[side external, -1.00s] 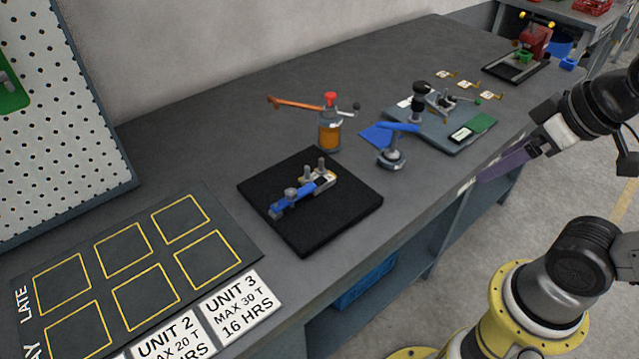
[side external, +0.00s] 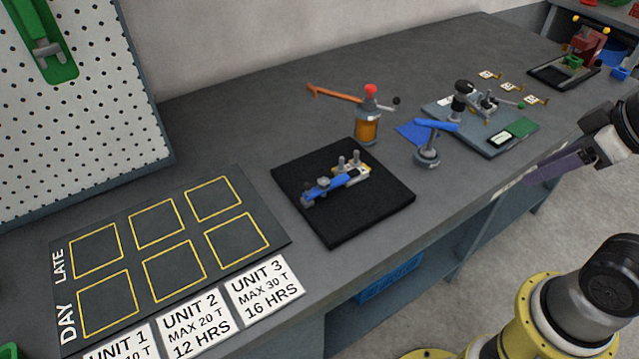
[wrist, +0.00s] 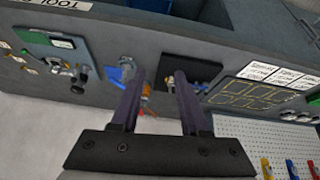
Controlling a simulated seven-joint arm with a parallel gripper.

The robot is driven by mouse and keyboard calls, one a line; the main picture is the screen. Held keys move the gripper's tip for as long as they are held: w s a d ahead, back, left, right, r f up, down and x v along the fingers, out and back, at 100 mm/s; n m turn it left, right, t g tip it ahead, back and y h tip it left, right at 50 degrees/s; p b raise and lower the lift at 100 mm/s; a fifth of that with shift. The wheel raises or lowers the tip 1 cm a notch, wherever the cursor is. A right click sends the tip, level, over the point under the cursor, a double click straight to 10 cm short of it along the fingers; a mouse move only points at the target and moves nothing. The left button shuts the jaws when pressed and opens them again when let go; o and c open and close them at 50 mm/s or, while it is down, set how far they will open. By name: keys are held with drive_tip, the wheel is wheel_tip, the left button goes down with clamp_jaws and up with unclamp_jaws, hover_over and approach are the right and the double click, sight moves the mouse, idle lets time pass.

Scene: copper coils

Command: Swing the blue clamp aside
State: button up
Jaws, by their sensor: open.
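Two blue clamp-like things stand on the grey bench, and I cannot tell which the task names. One is a blue lever (side external: 437,125) on a round metal base, beside a blue patch; it also shows in the wrist view (wrist: 125,68). The other is a blue bar (side external: 322,188) with metal posts, lying on a black mat (side external: 342,227). My gripper, with long purple fingers (side external: 548,166), is at the right, beyond the bench's front edge and apart from both. In the wrist view my gripper (wrist: 157,78) is open and empty.
An orange-bodied tool (side external: 367,128) with a red top stands between the mat and the wall. A grey plate (side external: 490,142) with metal fittings lies right of the blue lever. A yellow-squared board (side external: 165,300) is at the left.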

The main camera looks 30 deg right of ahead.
drive_tip(key=shift+w+r+n, duration=0.1)
drive_tip(key=shift+n, duration=0.7)
drive_tip(key=shift+c, duration=1.2)
drive_tip(key=r+n, duration=0.1)
drive_tip(key=w+r+n, duration=0.1)
drive_tip(key=n, duration=0.1)
drive_tip(key=w+r+n, duration=0.1)
drive_tip(key=n, duration=0.1)
drive_tip(key=shift+w+d+t, duration=0.15)
drive_tip(key=shift+d+t, duration=0.15)
drive_tip(key=shift+d, duration=0.05)
clamp_jaws()
drive_tip(key=w+a+r+n+g, duration=0.1)
drive_tip(key=w+a+n, duration=0.5)
drive_tip(key=w+n, duration=0.3)
drive_tip(key=w+a+n, duration=0.6)
drive_tip(key=w+n, duration=0.2)
drive_tip(key=n, duration=0.4)
drive_tip(key=a+f+n+g, duration=0.1)
drive_tip(key=a+f+n, duration=0.4)
drive_tip(key=a+f, duration=0.4)
drive_tip(key=w+a, duration=0.1)
drive_tip(key=a, duration=0.3)
drive_tip(key=shift+g+h, duration=0.3)
drive_tip(key=shift+g, duration=0.1)
